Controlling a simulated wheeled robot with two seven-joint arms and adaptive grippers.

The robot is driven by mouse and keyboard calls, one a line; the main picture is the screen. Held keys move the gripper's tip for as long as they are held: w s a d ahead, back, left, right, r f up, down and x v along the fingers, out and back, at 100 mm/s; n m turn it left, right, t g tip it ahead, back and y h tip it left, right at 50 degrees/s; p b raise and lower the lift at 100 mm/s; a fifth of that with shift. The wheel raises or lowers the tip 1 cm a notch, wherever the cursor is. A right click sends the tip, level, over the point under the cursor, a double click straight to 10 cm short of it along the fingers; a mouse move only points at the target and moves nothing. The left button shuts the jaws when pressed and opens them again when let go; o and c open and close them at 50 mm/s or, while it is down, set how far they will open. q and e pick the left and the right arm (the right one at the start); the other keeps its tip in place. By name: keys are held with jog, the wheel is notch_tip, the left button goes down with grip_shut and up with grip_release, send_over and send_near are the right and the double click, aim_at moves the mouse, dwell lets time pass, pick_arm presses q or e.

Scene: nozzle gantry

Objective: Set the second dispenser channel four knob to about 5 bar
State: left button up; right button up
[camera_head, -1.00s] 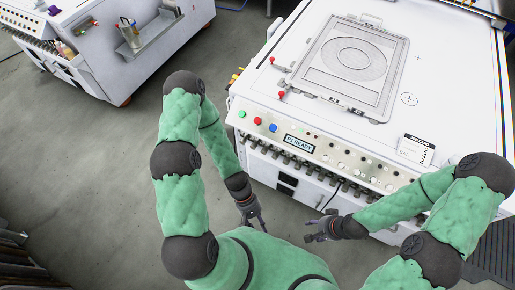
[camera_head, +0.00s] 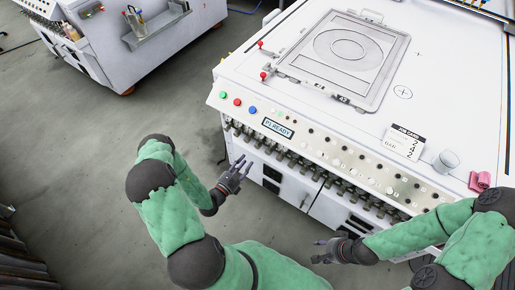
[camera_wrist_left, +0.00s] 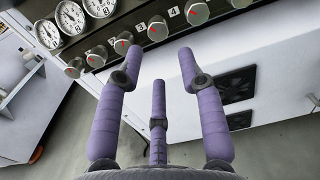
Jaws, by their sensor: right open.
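The white machine (camera_head: 290,185) has a front row of small grey knobs (camera_head: 300,165) in the head view. In the left wrist view, grey knobs with red marks (camera_wrist_left: 157,27) run along a dark strip with number labels. A 3 (camera_wrist_left: 141,27) and a 4 (camera_wrist_left: 173,12) can be read; which dispenser this is cannot be told. My left gripper (camera_head: 240,166) is open and empty, its fingers spread just below the knob row and apart from it. It also shows in the left wrist view (camera_wrist_left: 152,70). My right gripper (camera_head: 325,250) is open and empty, lower and further right.
White round gauges (camera_wrist_left: 70,17) sit above the knobs. Red, green and blue buttons (camera_head: 237,102) and a READY display (camera_head: 277,128) are on the sloped panel. A job card (camera_head: 405,143), a grey cup (camera_head: 446,161) and a pink cloth (camera_head: 480,180) lie on top. Another white machine (camera_head: 110,50) stands left.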

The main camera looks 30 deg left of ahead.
aim_at(256, 147)
pick_arm(q)
jog(key=w+b, duration=0.1)
jog(key=w, duration=0.2)
jog(key=w+b, duration=0.1)
jog(key=w, duration=0.2)
jog(key=w+b, duration=0.1)
jog(key=w, duration=0.2)
jog(key=shift+w+d, duration=0.25)
jog(key=shift+w, duration=0.55)
grip_shut()
